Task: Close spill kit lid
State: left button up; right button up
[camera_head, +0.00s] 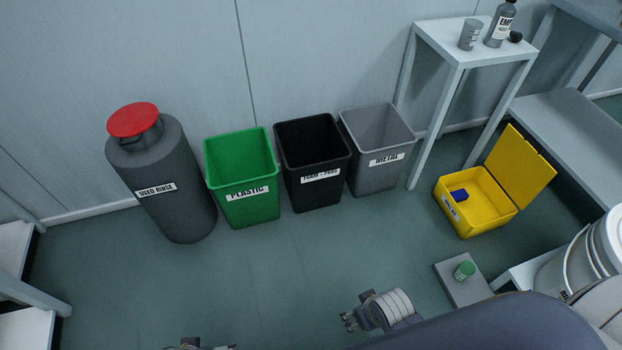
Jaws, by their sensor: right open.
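The yellow spill kit (484,213) sits on the floor at the right, beside the white table. Its yellow lid (520,168) stands open, tilted up and back to the right. A small blue item (459,195) lies inside the box. My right gripper (349,322) is open and empty, low in the middle of the view, well to the left of and nearer than the kit. My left gripper (190,344) shows only as a sliver at the bottom edge; its fingers are mostly cut off.
A grey used rinse drum (172,200), a green plastic bin (243,205), a black bin (318,190) and a grey metal bin (377,175) line the wall. The middle floor is clear.

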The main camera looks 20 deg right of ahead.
aim_at(522, 170)
jog(key=z, duration=1.9)
jog(key=i+u, duration=0.15)
jog(key=i+j, duration=0.05)
jog(key=i, duration=0.05)
